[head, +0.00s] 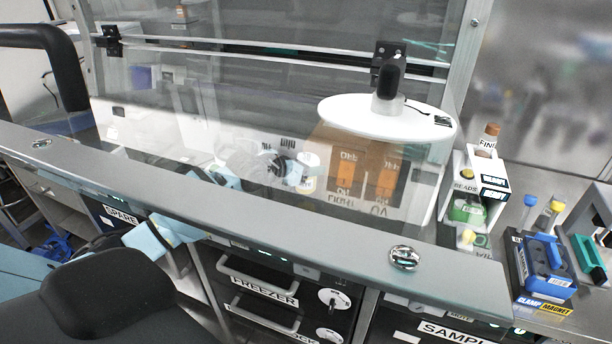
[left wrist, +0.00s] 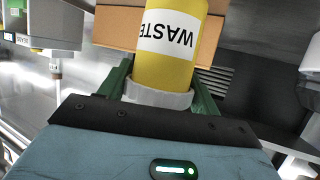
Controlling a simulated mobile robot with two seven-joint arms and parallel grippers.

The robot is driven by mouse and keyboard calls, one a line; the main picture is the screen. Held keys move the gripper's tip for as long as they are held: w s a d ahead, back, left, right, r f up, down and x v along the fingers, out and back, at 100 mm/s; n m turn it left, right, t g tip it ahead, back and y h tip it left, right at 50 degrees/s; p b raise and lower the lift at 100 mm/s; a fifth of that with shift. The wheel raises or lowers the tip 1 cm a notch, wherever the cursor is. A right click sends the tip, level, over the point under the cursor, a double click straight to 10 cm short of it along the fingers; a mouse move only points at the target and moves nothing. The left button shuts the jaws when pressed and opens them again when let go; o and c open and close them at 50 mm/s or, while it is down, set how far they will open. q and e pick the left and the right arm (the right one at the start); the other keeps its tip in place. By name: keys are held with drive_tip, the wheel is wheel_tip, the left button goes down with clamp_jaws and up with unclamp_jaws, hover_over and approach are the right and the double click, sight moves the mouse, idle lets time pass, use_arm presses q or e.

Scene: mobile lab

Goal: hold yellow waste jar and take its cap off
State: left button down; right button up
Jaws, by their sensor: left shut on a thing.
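The yellow waste jar (left wrist: 170,65) fills the top middle of the left wrist view, with its white WASTE label upside down there. Its whitish cap (left wrist: 158,95) is at the jar's end nearest my left gripper (left wrist: 160,88), between the two green fingers, which are shut on it. In the head view the jar (head: 309,184) shows small and blurred behind the clear sash. My left gripper (head: 298,170) is beside it there, its details hard to make out. My right gripper is in neither view.
The clear sash's grey front rail (head: 250,215) crosses the head view. Behind it stands a brown switch panel (head: 330,160). At the right are a white bottle rack (head: 480,185) and a blue clamp holder (head: 545,265). Freezer drawers (head: 265,285) are below.

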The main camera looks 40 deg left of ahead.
use_arm(q)
wheel_tip(320, 180, down, 3)
drive_tip(key=shift+r, duration=0.1)
drive_tip(key=shift+f, duration=0.35)
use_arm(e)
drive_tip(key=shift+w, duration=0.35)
use_arm(q)
drive_tip(key=shift+f, duration=0.15)
drive_tip(key=c, duration=0.7)
unclamp_jaws()
drive_tip(key=o, duration=0.4)
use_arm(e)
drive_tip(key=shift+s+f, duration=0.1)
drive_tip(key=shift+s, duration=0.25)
